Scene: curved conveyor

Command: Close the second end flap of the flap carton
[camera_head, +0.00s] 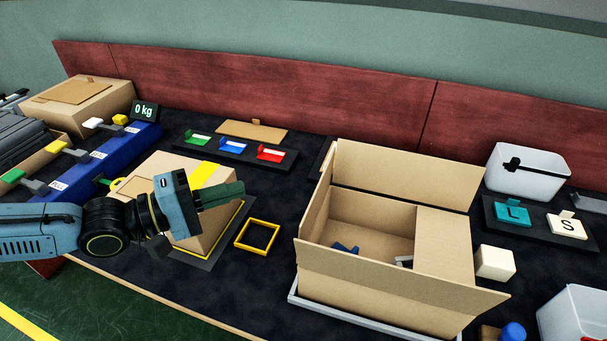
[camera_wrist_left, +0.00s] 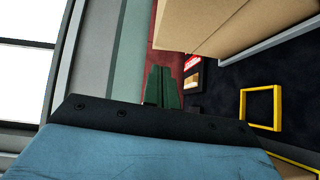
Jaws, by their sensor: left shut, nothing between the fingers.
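The flap carton (camera_head: 355,221) is the large open cardboard box right of centre, on a light tray. Its right end flap (camera_head: 445,241) is folded inward over the opening. Its left end flap (camera_head: 319,188) stands up. The long back flap (camera_head: 408,176) stands up and the long front flap (camera_head: 395,281) slants outward. A blue item (camera_head: 345,248) and a greyish item lie inside. My left gripper (camera_head: 236,192) is shut and empty, left of the carton and apart from it. In the left wrist view its fingers (camera_wrist_left: 163,88) are together, with cardboard (camera_wrist_left: 225,22) beyond. My right gripper is not visible.
Below my left gripper stands a closed box (camera_head: 208,228) with yellow tape. A yellow square frame (camera_head: 257,235) lies between it and the carton. A white cube (camera_head: 495,262) and white bin (camera_head: 527,172) are to the right. Coloured trays (camera_head: 232,146) lie behind.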

